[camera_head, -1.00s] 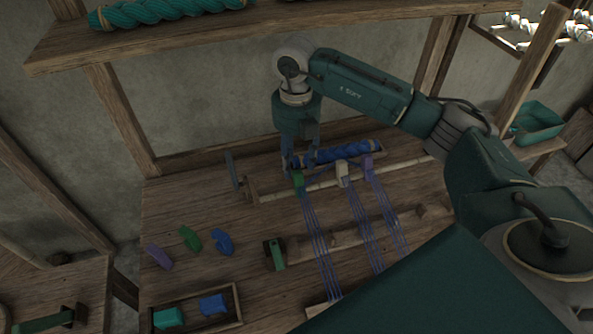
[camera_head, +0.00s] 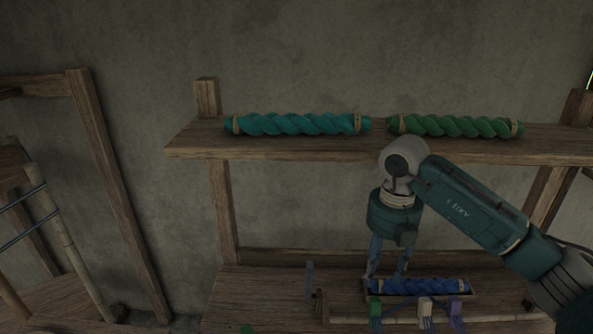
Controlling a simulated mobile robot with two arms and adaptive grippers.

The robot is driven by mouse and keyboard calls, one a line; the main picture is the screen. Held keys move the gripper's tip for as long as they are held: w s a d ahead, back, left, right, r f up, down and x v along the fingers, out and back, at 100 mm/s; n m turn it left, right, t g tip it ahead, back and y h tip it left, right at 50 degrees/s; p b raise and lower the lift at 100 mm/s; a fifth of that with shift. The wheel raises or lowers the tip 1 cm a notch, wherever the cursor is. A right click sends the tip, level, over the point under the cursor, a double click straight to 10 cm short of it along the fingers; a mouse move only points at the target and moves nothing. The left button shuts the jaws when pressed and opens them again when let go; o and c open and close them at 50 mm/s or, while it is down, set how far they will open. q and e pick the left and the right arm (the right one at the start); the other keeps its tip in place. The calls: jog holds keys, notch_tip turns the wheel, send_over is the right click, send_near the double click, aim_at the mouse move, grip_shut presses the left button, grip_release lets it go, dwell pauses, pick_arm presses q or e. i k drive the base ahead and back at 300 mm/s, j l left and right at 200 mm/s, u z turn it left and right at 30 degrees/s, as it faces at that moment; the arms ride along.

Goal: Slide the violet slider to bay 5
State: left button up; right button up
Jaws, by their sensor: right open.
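The violet slider (camera_head: 455,307) sits on the bamboo rail (camera_head: 497,317) at the lower right, the rightmost of three sliders. The white slider (camera_head: 425,308) is left of it and the green slider (camera_head: 375,308) is farther left. Threads hang below the sliders, cut off by the bottom edge. My right gripper (camera_head: 386,274) points down with its fingers apart, empty, above and behind the green slider, to the left of the violet one. No bay numbers are readable. My left gripper is not in view.
A blue twisted yarn roll (camera_head: 420,286) lies in a tray behind the sliders, close to my right fingertips. A shelf (camera_head: 300,148) above holds a teal roll (camera_head: 296,124) and a green roll (camera_head: 456,126).

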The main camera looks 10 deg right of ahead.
aim_at(454, 303)
jog(key=k+j, duration=0.2)
jog(key=k, duration=0.3)
jog(key=k+j, duration=0.15)
jog(key=k, duration=0.3)
jog(key=k+j, duration=0.2)
jog(key=k, duration=0.3)
